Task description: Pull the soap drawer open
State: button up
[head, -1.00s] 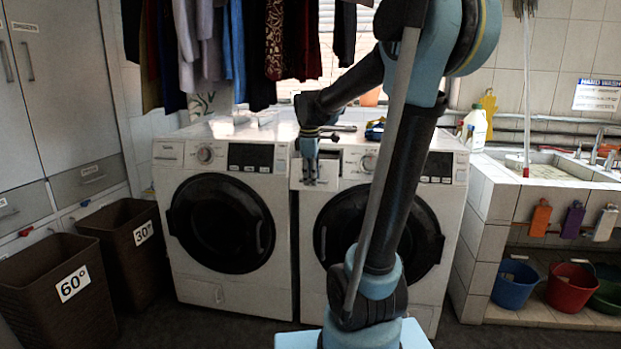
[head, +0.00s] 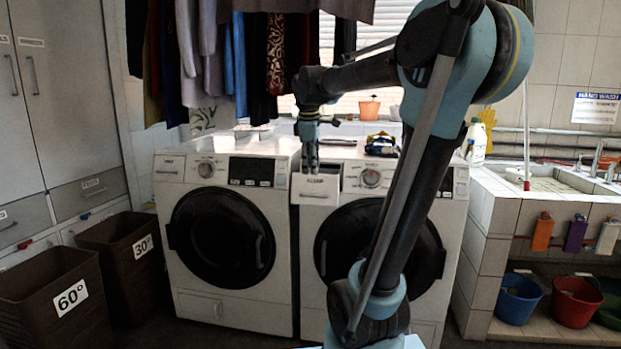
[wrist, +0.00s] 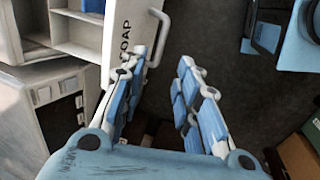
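The soap drawer (head: 318,192) stands pulled out from the top left of the right-hand washing machine (head: 350,178). In the wrist view its white front (wrist: 117,38) carries the label SOAP, with a bar handle (wrist: 157,35) on it. Pale compartments (wrist: 75,35) show behind the front. My gripper (head: 312,170) points down at the drawer in the head view. In the wrist view my gripper (wrist: 157,70) is open, with nothing held between its fingers. The left finger overlaps the drawer front and the lower end of the handle; contact cannot be told.
A second washing machine (head: 225,170) stands to the left. Clothes (head: 250,50) hang above the machines. Brown baskets (head: 55,285) stand on the floor at left. A tiled sink (head: 505,205) is at right. The floor before the machines looks clear around my arm.

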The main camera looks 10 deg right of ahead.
jog(key=shift+v, duration=0.9)
jog(key=s+d+f+m, duration=0.3)
jog(key=s+f+m, duration=0.4)
jog(key=s+f, duration=0.5)
jog(key=s+d+f+m, duration=0.3)
jog(key=s+f+m, duration=0.4)
jog(key=s+f, duration=0.6)
notch_tip(320, 180, down, 3)
jog(key=shift+r+y, duration=0.1)
jog(key=shift+y, duration=0.3)
jog(key=shift+s, duration=0.1)
jog(key=shift+w+f, duration=0.25)
jog(key=shift+w, duration=0.2)
